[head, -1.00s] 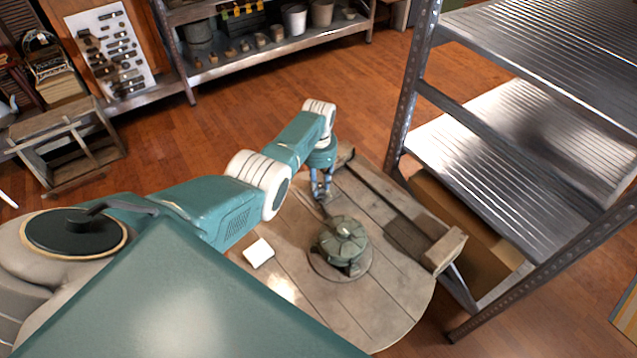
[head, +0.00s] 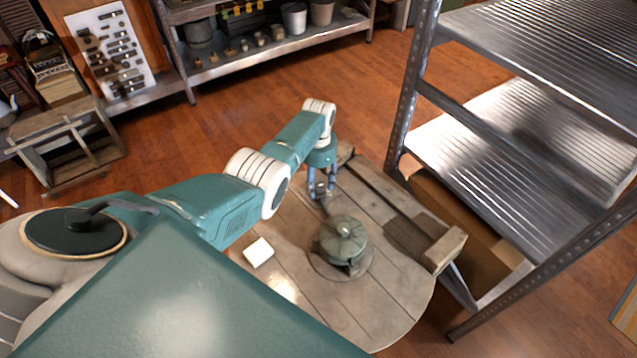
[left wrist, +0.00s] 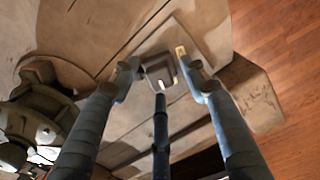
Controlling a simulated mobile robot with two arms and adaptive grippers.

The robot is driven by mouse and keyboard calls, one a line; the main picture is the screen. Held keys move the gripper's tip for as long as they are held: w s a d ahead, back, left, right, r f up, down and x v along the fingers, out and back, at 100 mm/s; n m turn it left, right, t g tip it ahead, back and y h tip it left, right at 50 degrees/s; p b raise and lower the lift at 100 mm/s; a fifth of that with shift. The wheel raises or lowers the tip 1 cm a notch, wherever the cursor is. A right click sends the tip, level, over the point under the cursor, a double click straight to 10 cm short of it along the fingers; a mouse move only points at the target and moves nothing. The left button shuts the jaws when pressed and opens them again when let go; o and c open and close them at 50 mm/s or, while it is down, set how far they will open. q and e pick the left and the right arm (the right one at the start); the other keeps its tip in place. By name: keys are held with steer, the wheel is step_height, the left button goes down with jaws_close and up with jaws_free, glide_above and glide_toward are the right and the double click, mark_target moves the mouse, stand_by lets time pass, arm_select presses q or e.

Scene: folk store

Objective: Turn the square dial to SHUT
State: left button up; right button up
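The square dial (left wrist: 157,70) is a small grey block with a pale mark on its near edge, seen in the left wrist view. It sits by a flat plate (left wrist: 208,35) with a small yellowish label. My left gripper (left wrist: 160,70) is open, pointing down, with its fingertips on either side of the dial and narrow gaps showing. A dark middle finger points at the dial's near side. In the head view my left gripper (head: 321,196) is low over the wooden table (head: 300,305); the dial is mostly hidden there. My right gripper is out of view.
A round green metal device (head: 342,240) stands on the table close to the gripper. A white square piece (head: 258,252) lies on the table to the left. A metal shelf rack (head: 405,100) stands close on the right. A wooden block (head: 443,250) is at the table's right edge.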

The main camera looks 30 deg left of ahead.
mark_target(318, 186)
arm_select(q)
steer(key=shift+r, duration=0.1)
step_height(318, 186, up, 12)
stand_by(0.6)
steer(key=shift+f, duration=0.2)
stand_by(0.3)
